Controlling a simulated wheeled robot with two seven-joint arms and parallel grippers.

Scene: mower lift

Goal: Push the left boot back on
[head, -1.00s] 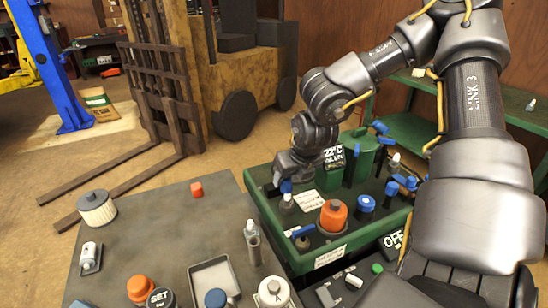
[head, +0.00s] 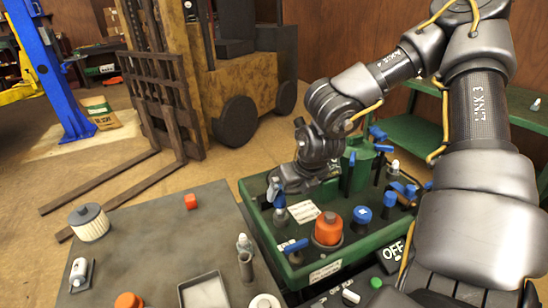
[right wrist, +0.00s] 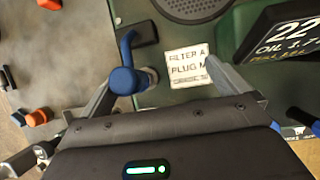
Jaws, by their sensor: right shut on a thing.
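My right gripper (head: 277,186) is at the left rear corner of a green engine unit (head: 322,268), pointing down. It is shut on a blue boot (head: 279,200), which sits just above or on a pale grey plug (head: 280,217); I cannot tell how far on it is. In the right wrist view the blue boot (right wrist: 126,76) shows beside the left finger, with a pale metal piece at its right. My left gripper is not in view.
An orange cap (head: 328,227) and a blue cap (head: 362,215) stand on the unit. A white label (head: 303,212) lies right of the gripper. Left, a grey table (head: 140,250) holds a filter (head: 89,222), a red cap (head: 190,201) and a tray (head: 204,292). A forklift (head: 235,90) stands behind.

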